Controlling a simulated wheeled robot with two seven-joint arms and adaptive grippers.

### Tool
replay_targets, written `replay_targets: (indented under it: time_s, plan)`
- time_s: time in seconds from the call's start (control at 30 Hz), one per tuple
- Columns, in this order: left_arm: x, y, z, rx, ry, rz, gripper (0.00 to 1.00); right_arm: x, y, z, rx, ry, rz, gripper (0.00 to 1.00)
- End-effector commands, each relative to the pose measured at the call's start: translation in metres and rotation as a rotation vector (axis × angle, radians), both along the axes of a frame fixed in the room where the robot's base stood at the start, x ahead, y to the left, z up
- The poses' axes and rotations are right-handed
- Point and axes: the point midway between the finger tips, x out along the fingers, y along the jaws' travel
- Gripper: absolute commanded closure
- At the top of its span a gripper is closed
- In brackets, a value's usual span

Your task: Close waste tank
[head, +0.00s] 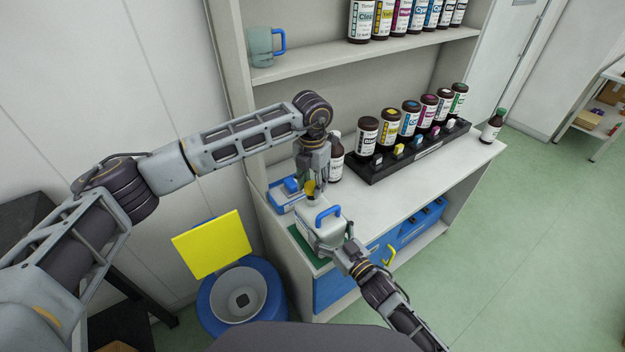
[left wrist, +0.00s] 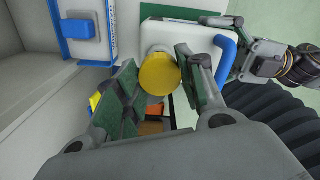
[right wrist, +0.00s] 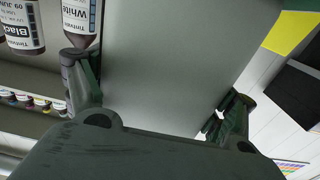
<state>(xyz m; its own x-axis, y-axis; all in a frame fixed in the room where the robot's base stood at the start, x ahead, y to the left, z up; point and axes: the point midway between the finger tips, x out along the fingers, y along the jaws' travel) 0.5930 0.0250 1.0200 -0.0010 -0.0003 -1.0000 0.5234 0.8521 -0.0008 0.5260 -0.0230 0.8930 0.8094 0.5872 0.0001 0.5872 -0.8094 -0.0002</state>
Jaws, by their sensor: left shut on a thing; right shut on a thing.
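The waste tank (head: 322,232) is a white canister with a blue handle (head: 328,214), near the counter's front left end. The left wrist view shows its top (left wrist: 185,33). My left gripper (head: 312,182) points down from above and is shut on the yellow cap (left wrist: 159,74), which also shows in the head view (head: 309,187). The cap is at the tank's neck; whether it is seated or just above is unclear. My right gripper (head: 338,247) is shut on the tank body from the front; in the right wrist view the tank's grey-looking wall (right wrist: 165,70) fills the space between the fingers.
A blue-and-white device (head: 284,195) and a white-labelled brown bottle (head: 336,160) stand close to my left gripper. A black rack (head: 408,155) of ink bottles is further right. A blue bin (head: 210,300) with a yellow lid (head: 212,245) is below left. The counter's front right is clear.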

Motion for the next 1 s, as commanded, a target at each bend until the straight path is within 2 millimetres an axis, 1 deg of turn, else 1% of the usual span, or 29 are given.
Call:
replay_targets:
  time_s: [0.03,0.13,0.77,1.0]
  plan:
    - [0.0,0.0,-0.004,0.001,0.001,0.0,0.71,0.0,0.0,0.0,-0.001,0.001,0.0,0.58]
    - [0.0,0.0,-0.009,0.0,0.0,0.0,0.71,0.0,0.0,0.0,-0.001,0.001,0.0,0.58]
    - [0.0,0.0,-0.01,0.0,0.0,0.0,0.71,0.0,0.0,0.0,-0.001,0.001,-0.001,0.58]
    - [0.0,0.0,-0.016,0.0,0.0,0.0,0.71,0.0,0.0,0.0,-0.001,0.001,-0.001,0.58]
